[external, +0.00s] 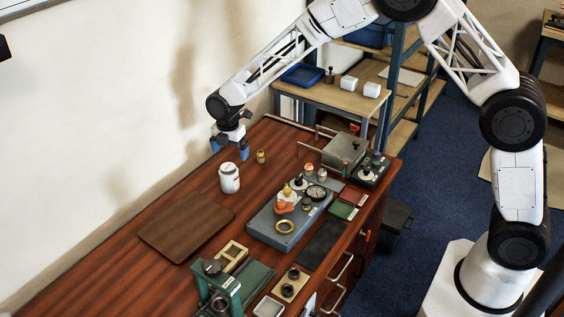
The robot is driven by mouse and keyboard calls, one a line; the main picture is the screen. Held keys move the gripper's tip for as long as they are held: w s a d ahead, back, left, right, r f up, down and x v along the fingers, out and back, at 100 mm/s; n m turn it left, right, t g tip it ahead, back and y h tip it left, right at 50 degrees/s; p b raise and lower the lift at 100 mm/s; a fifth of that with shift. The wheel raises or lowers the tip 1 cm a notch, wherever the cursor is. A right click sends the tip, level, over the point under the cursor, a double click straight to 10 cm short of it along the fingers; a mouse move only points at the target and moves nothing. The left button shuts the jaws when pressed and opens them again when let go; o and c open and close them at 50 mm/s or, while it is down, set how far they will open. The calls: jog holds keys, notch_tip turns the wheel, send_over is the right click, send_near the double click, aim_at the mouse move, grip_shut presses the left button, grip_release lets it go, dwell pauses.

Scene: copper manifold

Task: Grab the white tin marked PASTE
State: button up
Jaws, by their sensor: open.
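A white tin (230,178) with a dark-marked label stands upright on the brown wooden bench; its lettering is too small to read. My gripper (229,146) hangs above the bench behind the tin in the picture, with blue fingertips pointing down. It is open, with nothing visible between the fingers, and appears apart from the tin. The tin is fully in view.
A small brass-coloured jar (261,157) stands right of my gripper. A grey-blue tray with copper and brass parts (270,232) lies to the right. A flat brown board (186,227) and a green press (222,290) are nearer. A wall runs along the left.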

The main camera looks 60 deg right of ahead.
aim_at(228, 167)
jog(key=shift+w+a+f+n, duration=0.15)
jog(key=shift+w+f, duration=0.2)
jog(key=shift+f, duration=0.2)
jog(key=shift+w+a+f+n, duration=0.15)
jog(key=shift+w+f, duration=0.15)
jog(key=shift+f, duration=0.25)
jog(key=shift+d, duration=0.1)
jog(key=shift+f, duration=1.3)
jog(key=shift+s+f, duration=0.1)
jog(key=shift+f, duration=2.5)
jog(key=c, duration=1.1)
jog(key=shift+c, duration=0.4)
